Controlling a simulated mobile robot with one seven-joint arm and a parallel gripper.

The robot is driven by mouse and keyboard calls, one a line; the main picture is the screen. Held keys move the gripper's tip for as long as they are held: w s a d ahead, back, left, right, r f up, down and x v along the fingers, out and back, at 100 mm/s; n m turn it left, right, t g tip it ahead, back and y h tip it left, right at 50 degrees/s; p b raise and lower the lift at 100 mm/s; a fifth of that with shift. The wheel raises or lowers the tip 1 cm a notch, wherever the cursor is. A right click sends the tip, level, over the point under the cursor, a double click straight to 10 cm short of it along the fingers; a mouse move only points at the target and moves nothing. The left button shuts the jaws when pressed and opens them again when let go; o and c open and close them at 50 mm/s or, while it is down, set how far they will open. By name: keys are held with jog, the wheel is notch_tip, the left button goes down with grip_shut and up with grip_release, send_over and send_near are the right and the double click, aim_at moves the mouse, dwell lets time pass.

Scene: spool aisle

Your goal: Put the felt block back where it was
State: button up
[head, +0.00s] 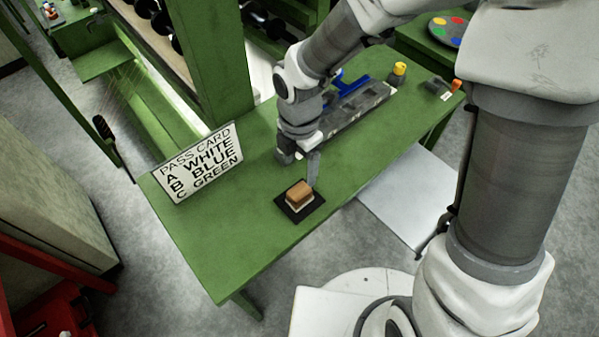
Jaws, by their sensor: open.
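The felt block (299,191), tan-brown on top with a pale lower layer, sits on a small black square pad (286,207) on the green table. My gripper (311,176) is open, pointing down just behind the block. One finger reaches down near the block's back right corner; whether it touches the block I cannot tell. The other finger is mostly hidden by the gripper body.
A pass card sign (203,162) stands at the left of the green table (233,235). A grey tray (352,108) with a blue part lies behind my gripper, with a yellow-topped item (398,72) beyond. The table's front left is clear.

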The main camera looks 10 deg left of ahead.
jog(key=d+r+m+t, duration=0.3)
jog(key=d+r+m, duration=0.9)
jog(key=r+m, duration=0.15)
jog(key=s+d+r+m+t, duration=0.2)
jog(key=s+d+r+m, duration=0.6)
jog(key=m, duration=0.6)
jog(key=shift+r+t, duration=0.25)
jog(key=shift+t, duration=0.05)
jog(key=shift+s+m, duration=0.1)
jog(key=shift+m, duration=0.15)
jog(key=shift+d, duration=0.2)
